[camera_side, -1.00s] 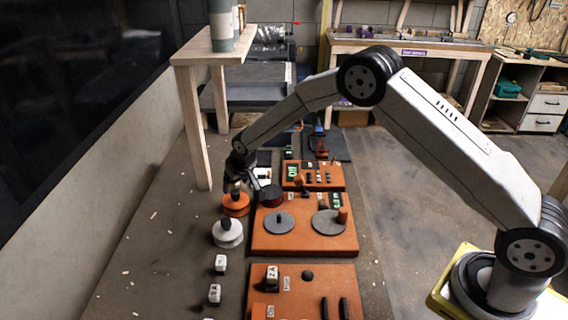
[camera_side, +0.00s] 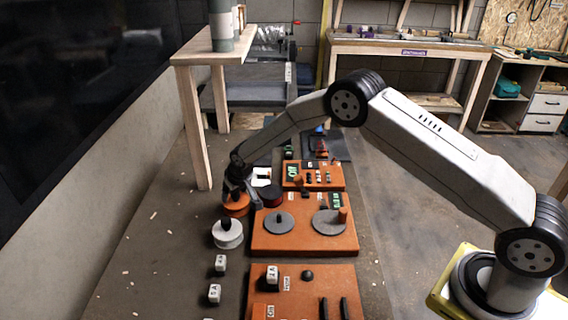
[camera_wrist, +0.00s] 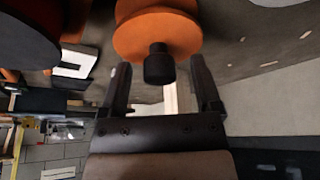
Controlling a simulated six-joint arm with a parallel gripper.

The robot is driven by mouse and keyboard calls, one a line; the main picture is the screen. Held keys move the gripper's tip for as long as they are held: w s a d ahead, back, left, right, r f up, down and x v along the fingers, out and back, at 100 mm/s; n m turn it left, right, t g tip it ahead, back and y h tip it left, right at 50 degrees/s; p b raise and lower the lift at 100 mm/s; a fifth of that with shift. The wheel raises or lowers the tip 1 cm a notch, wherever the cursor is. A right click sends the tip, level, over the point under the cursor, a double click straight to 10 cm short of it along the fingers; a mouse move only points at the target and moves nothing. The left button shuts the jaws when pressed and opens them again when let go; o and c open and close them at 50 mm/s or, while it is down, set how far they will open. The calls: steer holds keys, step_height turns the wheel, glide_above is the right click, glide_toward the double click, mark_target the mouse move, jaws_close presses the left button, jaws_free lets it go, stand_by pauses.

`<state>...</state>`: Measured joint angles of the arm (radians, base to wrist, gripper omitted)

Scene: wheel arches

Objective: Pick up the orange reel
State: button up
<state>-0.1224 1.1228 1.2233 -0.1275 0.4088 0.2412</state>
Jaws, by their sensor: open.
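The orange reel (camera_side: 236,210) stands on the dark bench just behind a white reel (camera_side: 227,238) in the side view. In the wrist view the orange reel (camera_wrist: 157,38) shows as an orange disc with a black knob (camera_wrist: 159,66) at its centre. My gripper (camera_wrist: 162,72) is open, one finger on each side of the knob. In the side view my gripper (camera_side: 235,190) is low at the reel and covers part of its top. I cannot tell whether the fingers touch it.
An orange panel (camera_side: 262,242) with two grey discs lies right of the reels. A dark red reel (camera_side: 271,195) sits close to the right of my gripper. White lettered cubes (camera_side: 220,263) stand nearer the camera. A wooden table leg (camera_side: 197,130) rises behind on the left.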

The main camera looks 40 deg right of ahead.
jaws_close()
steer(key=shift+r, duration=0.2)
steer(key=shift+r, duration=0.45)
steer(key=s+d+r, duration=0.1)
steer(key=s+r, duration=1)
steer(key=s, duration=0.3)
steer(key=shift+d+r, duration=0.15)
steer(key=shift+r, duration=0.2)
